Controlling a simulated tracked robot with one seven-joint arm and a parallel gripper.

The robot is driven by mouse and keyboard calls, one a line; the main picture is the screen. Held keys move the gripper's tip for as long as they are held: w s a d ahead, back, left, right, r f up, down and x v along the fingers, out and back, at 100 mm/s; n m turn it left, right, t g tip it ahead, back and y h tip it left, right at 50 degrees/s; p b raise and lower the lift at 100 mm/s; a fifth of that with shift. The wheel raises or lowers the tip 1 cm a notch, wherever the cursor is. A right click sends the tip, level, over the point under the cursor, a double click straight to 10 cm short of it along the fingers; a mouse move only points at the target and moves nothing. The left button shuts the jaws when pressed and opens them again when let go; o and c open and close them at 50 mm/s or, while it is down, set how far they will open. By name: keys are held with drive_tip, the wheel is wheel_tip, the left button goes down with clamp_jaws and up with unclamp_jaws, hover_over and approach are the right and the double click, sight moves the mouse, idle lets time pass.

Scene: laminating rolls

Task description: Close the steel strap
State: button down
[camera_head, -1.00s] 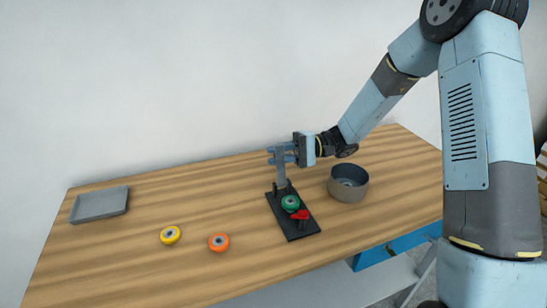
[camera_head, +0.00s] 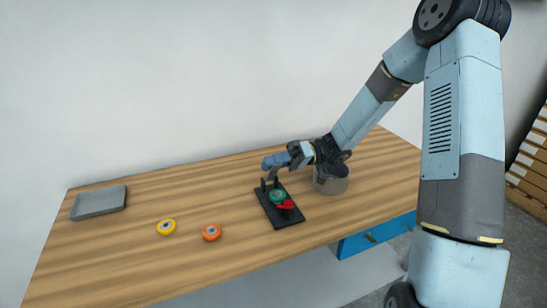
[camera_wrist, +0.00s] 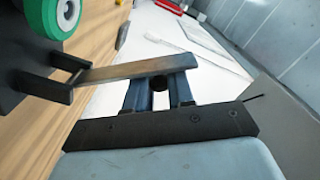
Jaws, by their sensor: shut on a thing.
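The steel strap (camera_wrist: 115,72) is a flat grey bar, hinged at a black bracket on the dark base plate (camera_head: 284,220). In the wrist view it runs from the bracket to my fingers. My gripper (camera_wrist: 158,92) is shut on its free end. In the head view my gripper (camera_head: 274,163) is above the back end of the base and hides most of the strap. A green roll (camera_head: 277,196) sits on the base, and it also shows in the wrist view (camera_wrist: 62,12). A red part (camera_head: 286,205) is at the front of the base. The strap is not lying over the roll.
A yellow roll (camera_head: 166,227) and an orange roll (camera_head: 211,232) lie to the left. A grey tray (camera_head: 98,202) is at the far left. The table between is clear.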

drive_tip(key=s+n, duration=0.1)
drive_tip(key=s+d+f+n, duration=0.1)
drive_tip(key=n, duration=0.1)
drive_tip(key=shift+f, duration=0.3)
drive_tip(key=shift+s+d+f, duration=0.15)
drive_tip(key=shift+s+f, duration=0.05)
drive_tip(key=shift+f, duration=0.05)
drive_tip(key=shift+d+f, duration=0.1)
